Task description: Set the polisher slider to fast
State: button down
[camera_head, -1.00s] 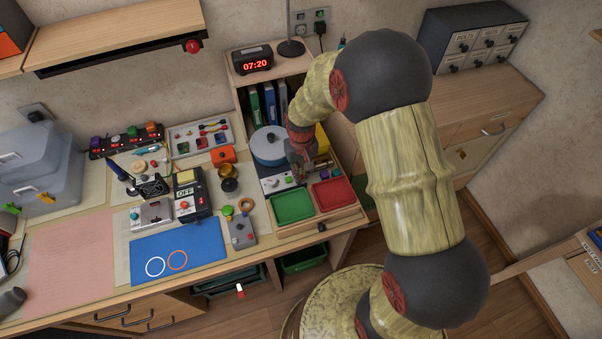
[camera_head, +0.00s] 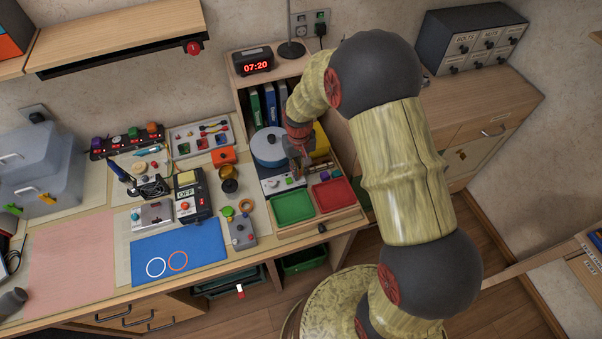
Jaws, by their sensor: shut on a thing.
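The polisher, with a round blue disc (camera_head: 268,146) on top and a pale control panel (camera_head: 271,186) at its front, stands at the right end of the bench, behind the green tray. My gripper (camera_head: 297,175) reaches down at the right part of this panel. It is shut on what seems to be the slider knob, which its fingers mostly hide. The slider's exact position and its markings are too small and too covered to read.
A green tray (camera_head: 293,207) and a red tray (camera_head: 333,194) sit just in front of the polisher. A yellow object (camera_head: 320,141) and upright binders (camera_head: 269,104) stand behind. A grey switch box (camera_head: 241,232) is to the left.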

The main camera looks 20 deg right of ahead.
jog(key=shift+w+r, duration=0.1)
jog(key=shift+w, duration=0.3)
jog(key=c, duration=2.1)
grip_release()
jog(key=shift+w, duration=0.1)
notch_tip(320, 180, up, 12)
jog(key=shift+f, duration=0.1)
